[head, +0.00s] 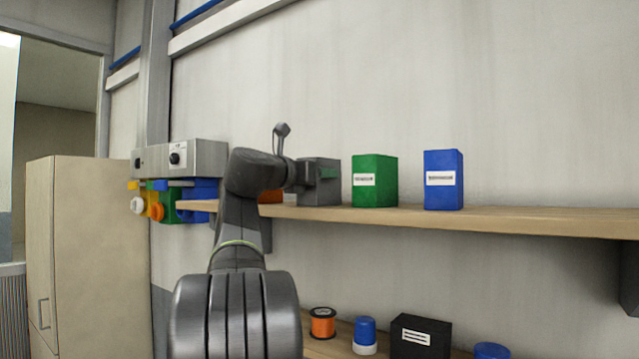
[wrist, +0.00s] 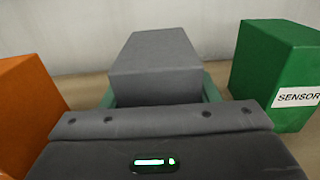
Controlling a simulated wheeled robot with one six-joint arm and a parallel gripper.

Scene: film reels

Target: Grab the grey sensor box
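The grey sensor box (head: 322,191) stands on the wooden wall shelf, between an orange box and a green box. In the wrist view the grey box (wrist: 156,70) is straight ahead, close to the palm, with its top and near face showing. My gripper (head: 328,173) is at the box, with one greenish finger across its side. In the wrist view my gripper (wrist: 160,92) has a teal finger on each side of the box. I cannot tell whether the fingers press on it or stand just clear. The fingertips are partly hidden.
The green box (head: 374,181), labelled SENSOR, stands close on the right, with a blue box (head: 443,180) beyond it. The orange box (wrist: 32,112) is close on the left. A lower shelf holds an orange spool (head: 322,323) and a black box (head: 420,337).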

